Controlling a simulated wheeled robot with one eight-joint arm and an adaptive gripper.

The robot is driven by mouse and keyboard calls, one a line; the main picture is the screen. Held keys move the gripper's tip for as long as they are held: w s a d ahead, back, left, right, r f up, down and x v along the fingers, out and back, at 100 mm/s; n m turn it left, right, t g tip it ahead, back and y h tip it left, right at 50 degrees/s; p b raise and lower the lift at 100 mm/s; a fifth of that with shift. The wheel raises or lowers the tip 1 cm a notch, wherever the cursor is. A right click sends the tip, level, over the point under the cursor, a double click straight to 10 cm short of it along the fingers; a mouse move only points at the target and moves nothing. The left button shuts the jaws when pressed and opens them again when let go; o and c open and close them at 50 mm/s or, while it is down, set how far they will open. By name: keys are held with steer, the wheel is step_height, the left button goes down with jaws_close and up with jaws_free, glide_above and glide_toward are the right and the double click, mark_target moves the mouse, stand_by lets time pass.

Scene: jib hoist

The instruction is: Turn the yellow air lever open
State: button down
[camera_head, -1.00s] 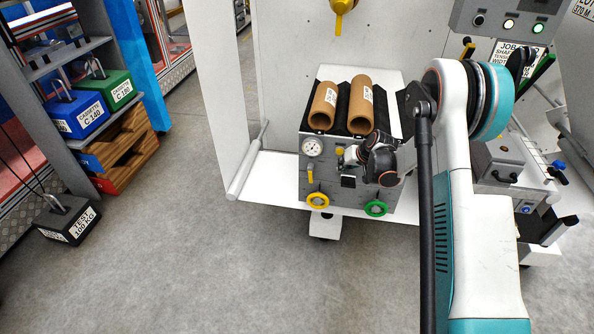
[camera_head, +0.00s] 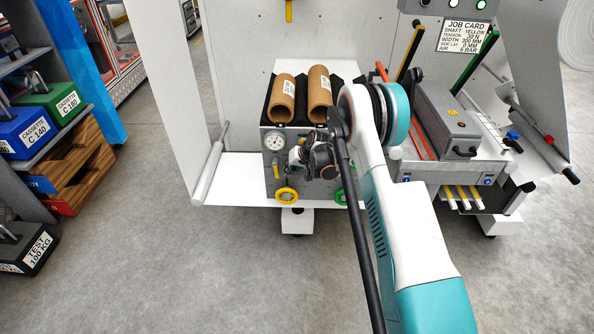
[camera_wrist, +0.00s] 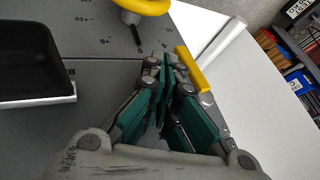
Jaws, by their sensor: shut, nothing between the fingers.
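The yellow air lever (camera_head: 277,169) is a short bar on the front of the grey panel (camera_head: 270,183), under the round gauge (camera_head: 274,142). In the head view it hangs about upright. In the wrist view the lever (camera_wrist: 193,68) runs slantwise just right of my fingertips. My gripper (camera_wrist: 166,62) is shut and empty, its green-padded fingers together. It is close beside the lever; I cannot tell whether they touch. In the head view my wrist hides part of the panel, and the fingertips are hard to make out.
A yellow ring wheel (camera_head: 286,195) sits below the lever and also shows in the wrist view (camera_wrist: 143,8). A green wheel (camera_head: 340,197) is partly behind my arm. Two cardboard cores (camera_head: 319,93) lie on top. A white shelf (camera_head: 237,178) extends left; the floor in front is clear.

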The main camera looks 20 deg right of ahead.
mark_target(276, 168)
steer(key=shift+w+a, duration=0.25)
steer(key=shift+a, duration=0.5)
steer(key=shift+w+a+f+b, duration=0.15)
steer(key=shift+a+f+b, duration=0.2)
steer(key=shift+a+b, duration=0.15)
